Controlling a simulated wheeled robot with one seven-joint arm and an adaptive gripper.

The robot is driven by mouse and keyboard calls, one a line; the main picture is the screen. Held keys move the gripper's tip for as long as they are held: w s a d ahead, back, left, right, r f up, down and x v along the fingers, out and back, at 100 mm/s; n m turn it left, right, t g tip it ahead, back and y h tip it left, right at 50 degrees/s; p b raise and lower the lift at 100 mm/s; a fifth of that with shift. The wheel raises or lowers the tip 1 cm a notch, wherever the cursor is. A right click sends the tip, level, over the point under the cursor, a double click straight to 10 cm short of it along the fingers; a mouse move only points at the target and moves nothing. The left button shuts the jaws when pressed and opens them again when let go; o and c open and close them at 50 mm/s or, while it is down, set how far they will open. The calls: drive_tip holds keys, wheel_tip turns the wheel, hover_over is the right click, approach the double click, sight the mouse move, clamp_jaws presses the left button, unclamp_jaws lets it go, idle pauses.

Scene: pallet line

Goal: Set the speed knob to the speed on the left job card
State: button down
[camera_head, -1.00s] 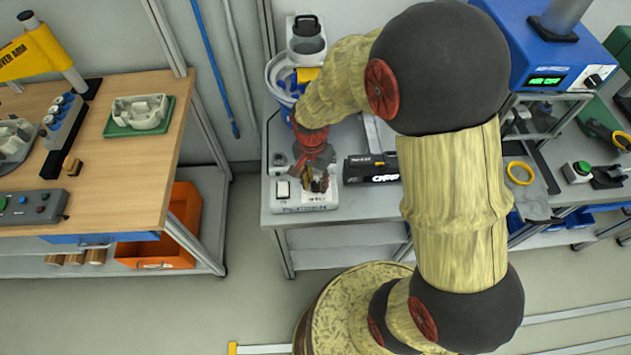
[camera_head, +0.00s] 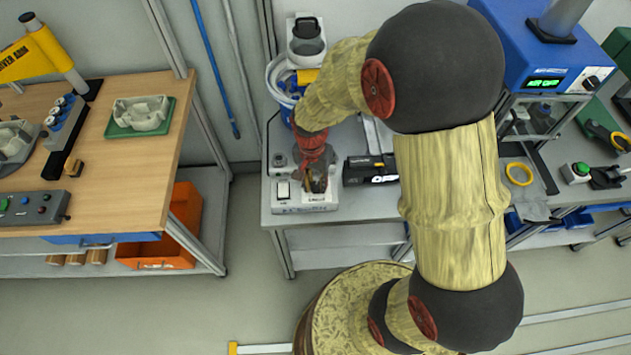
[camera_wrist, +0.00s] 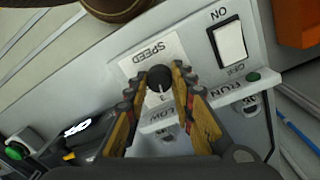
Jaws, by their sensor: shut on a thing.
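The dark round speed knob (camera_wrist: 158,77) stands on the white SPEED plate (camera_wrist: 152,52) of the grey control box (camera_head: 305,207). In the wrist view a numeral 3 shows beside the knob; the other numerals are covered or unreadable. My gripper (camera_wrist: 159,84) has its two orange-brown fingers shut on the knob, one on each side. In the head view my gripper (camera_head: 317,182) points down at the box's right part and hides the knob. I cannot make out the left job card in either view.
The box also bears a white ON/OFF rocker switch (camera_wrist: 230,42) and a green RUN lamp (camera_wrist: 253,77). A black device with a lit display (camera_head: 370,168) lies just right of the box. Behind stands a blue-and-white bucket (camera_head: 287,112). Bare floor separates the wooden bench (camera_head: 115,180) from this table.

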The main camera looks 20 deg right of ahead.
sight(314, 186)
drive_tip(key=n+p, duration=0.1)
drive_tip(key=n, duration=0.3)
drive_tip(key=shift+r+p, duration=0.1)
drive_tip(key=shift+p, duration=0.25)
drive_tip(key=shift+n+p, duration=0.55)
drive_tip(key=shift+n, duration=1.05)
drive_tip(key=c, duration=1.5)
unclamp_jaws()
wheel_tip(314, 186, up, 12)
drive_tip(key=shift+a, duration=0.3)
